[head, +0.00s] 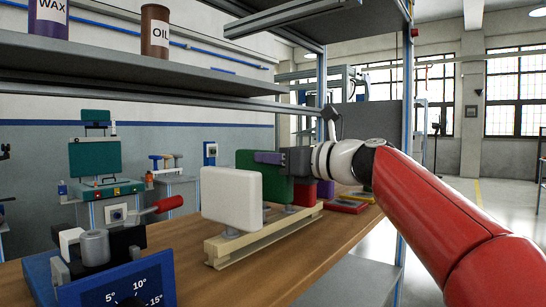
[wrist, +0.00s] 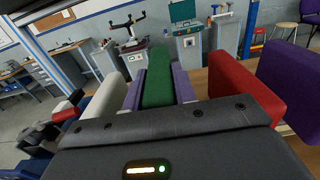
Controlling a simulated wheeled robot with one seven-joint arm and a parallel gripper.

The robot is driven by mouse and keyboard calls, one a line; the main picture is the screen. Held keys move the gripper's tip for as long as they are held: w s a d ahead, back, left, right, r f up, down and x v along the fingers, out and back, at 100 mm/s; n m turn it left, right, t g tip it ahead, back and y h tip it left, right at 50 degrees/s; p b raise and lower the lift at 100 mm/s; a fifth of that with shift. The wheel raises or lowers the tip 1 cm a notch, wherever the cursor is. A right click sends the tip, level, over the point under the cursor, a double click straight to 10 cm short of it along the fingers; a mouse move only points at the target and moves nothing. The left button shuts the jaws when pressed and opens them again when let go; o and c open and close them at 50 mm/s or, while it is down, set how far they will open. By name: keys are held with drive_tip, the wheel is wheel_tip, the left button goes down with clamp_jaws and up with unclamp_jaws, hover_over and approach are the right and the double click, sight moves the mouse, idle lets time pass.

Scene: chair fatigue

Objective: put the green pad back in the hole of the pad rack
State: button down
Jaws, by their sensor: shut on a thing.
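The green pad (head: 277,186) stands upright over the wooden pad rack (head: 225,250), between the white pad and the red pad. My gripper (head: 268,157) is shut on it near its top, reaching in from the right. In the wrist view the green pad (wrist: 158,82) sits between the two purple fingers of my gripper (wrist: 158,92). The white pad hides part of the green pad's lower side, so I cannot tell whether its stem is in a hole.
The white pad (head: 231,197) stands on the rack's near end. The red pad (head: 305,195) and purple pad (head: 326,189) stand beyond the green one. A blue angle fixture (head: 130,282) is at the front left of the table (head: 195,280). A shelf (head: 140,65) hangs above.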

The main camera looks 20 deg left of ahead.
drive_tip(key=shift+f+b, duration=0.95)
drive_tip(key=shift+f, duration=0.4)
drive_tip(key=c, duration=1)
unclamp_jaws()
drive_tip(key=shift+c, duration=0.2)
drive_tip(key=v, duration=0.7)
drive_tip(key=shift+s+d+b, duration=0.2)
drive_tip(key=shift+d+b, duration=0.2)
